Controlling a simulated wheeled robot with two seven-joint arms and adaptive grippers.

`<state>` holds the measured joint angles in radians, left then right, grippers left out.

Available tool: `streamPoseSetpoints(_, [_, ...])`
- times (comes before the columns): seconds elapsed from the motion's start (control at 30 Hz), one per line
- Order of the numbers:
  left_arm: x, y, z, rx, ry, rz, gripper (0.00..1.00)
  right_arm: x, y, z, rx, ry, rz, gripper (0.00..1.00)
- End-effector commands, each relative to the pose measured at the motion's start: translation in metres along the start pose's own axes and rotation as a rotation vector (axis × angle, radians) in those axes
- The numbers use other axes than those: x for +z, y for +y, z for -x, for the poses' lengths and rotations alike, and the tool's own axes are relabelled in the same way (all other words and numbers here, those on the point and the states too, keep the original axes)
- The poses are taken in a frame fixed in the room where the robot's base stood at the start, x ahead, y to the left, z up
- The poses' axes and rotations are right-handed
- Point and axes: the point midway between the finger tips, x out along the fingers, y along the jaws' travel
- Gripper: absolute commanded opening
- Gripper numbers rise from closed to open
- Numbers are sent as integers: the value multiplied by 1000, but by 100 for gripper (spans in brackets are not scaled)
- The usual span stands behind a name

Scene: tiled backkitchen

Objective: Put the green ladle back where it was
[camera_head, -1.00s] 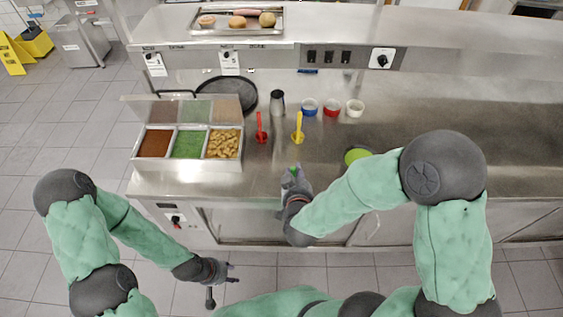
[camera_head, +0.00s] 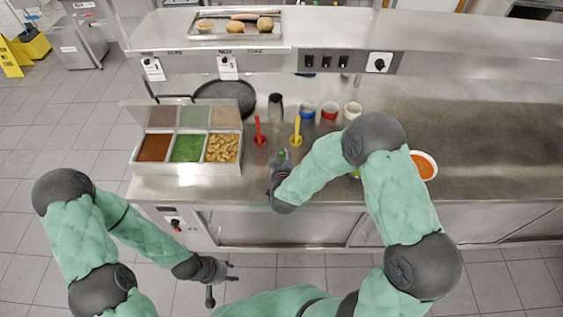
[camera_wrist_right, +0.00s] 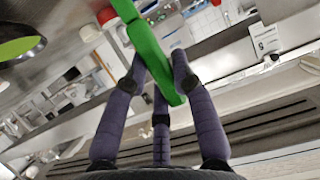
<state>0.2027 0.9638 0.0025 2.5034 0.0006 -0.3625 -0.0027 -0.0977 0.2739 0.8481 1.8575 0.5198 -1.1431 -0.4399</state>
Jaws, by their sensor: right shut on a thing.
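The green ladle (camera_wrist_right: 148,45) is between the fingers of my right gripper (camera_wrist_right: 160,75) in the right wrist view, its long green part running up past the top edge. My right gripper is shut on the ladle.
A red ladle (camera_head: 258,131) and a yellow ladle (camera_head: 297,132) stand on the counter (camera_head: 480,125). Behind are a dark shaker (camera_head: 275,105) and several small bowls. Food bins (camera_head: 187,148) stand left; a bowl with orange contents (camera_head: 424,165) is right of my arm.

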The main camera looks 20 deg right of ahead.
Motion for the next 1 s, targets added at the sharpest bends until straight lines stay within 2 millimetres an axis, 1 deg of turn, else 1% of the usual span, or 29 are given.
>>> streamPoseSetpoints(0.03, [0,0,0,0,0,0,40,5,-1,-7,2,-2,0,0])
streamPoseSetpoints(0.1, [0,0,0,0,0,0,40,8,-3,-15,1,-1,0,0])
streamPoseSetpoints(0.33, [0,0,0,0,0,0,40,14,-5,-26,1,1,0,0])
streamPoseSetpoints(0.4, [0,0,0,0,0,0,40,18,-6,-32,1,0,0,0])
streamPoseSetpoints(0.5, [0,1,3,0,0,0,40,30,-6,-36,1,-2,2,0])
streamPoseSetpoints(0.67, [0,2,5,0,0,0,40,42,-6,-42,0,0,0,0])
streamPoseSetpoints(1.0, [0,1,4,0,0,0,40,45,-6,-43,0,2,-1,0])
